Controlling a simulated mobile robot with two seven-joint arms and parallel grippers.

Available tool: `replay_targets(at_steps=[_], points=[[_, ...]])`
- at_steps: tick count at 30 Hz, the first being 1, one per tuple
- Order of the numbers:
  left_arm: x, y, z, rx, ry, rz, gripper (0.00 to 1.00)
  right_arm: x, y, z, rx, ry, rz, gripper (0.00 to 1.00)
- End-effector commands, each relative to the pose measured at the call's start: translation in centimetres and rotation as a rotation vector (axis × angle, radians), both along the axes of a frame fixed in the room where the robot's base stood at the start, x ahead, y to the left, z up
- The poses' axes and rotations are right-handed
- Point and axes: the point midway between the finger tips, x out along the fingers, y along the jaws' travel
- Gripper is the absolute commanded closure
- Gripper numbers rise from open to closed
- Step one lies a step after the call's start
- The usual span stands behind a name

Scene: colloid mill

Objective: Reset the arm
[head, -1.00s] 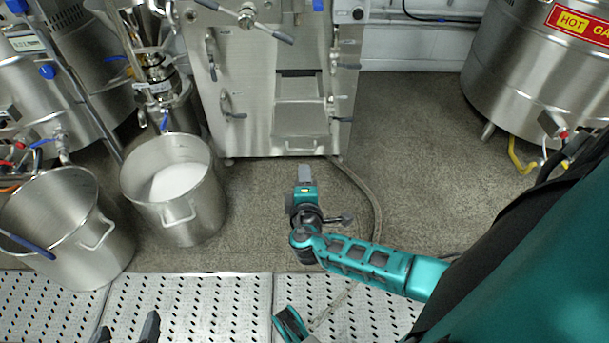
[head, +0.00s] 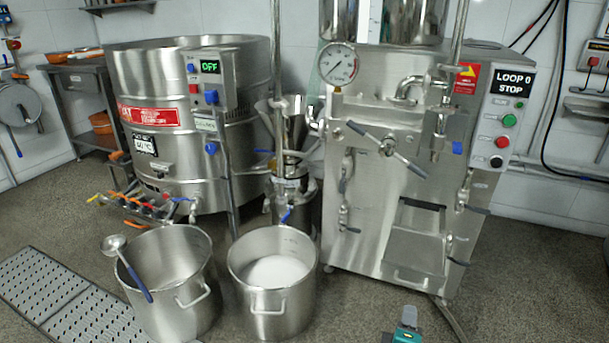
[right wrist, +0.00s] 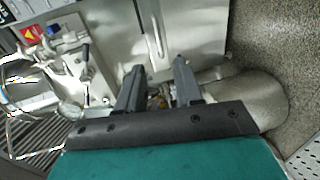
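My right gripper (head: 405,326) shows only in part at the bottom edge of the head view, in front of the steel mill cabinet (head: 370,215). In the right wrist view my right gripper (right wrist: 158,88) has its two dark fingers apart, with nothing held between them. Steel surfaces lie beyond the fingertips there. My left gripper is in neither current view.
Two steel pots stand on the floor: one (head: 184,308) with a blue-handled ladle (head: 128,266), the other (head: 262,300) holding white material (head: 274,271). A round steel tank (head: 130,85) reads OFF. The control panel (head: 498,125) reads LOOP 0 STOP. Floor (head: 550,265) is clear at right.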

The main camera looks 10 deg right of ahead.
Motion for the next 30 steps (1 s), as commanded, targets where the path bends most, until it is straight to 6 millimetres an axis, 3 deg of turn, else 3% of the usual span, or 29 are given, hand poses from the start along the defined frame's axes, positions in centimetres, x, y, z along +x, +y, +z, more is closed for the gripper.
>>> replay_targets(at_steps=[5,8,11,16,23,25,30], points=[[0.0,0.0,0.0,0.0,-0.001,0.0,0.2,-2.8,2.6,-2.1,0.226,0.073,-0.006,0.64],[0.0,0.0,0.0,0.0,-0.001,0.0,0.2,-5.5,5.5,-3.3,0.463,0.13,-0.004,0.64],[0.0,0.0,0.0,0.0,-0.001,0.0,0.2,-8.0,8.8,-3.2,0.717,0.164,0.005,0.64],[0.0,0.0,0.0,0.0,-0.001,0.001,0.2,-11.2,13.3,-0.4,1.091,0.161,0.03,0.64],[0.0,0.0,0.0,0.0,-0.002,0.001,0.2,-13.7,16.4,5.6,1.472,0.077,0.064,0.64],[0.0,0.1,2.2,0.002,0.001,0.001,0.2,-13.8,16.3,8.0,1.491,0.065,0.063,0.64],[0.2,0.8,5.7,0.015,-0.019,0.015,0.2,-14.1,15.5,10.8,1.473,0.059,0.051,0.64]])
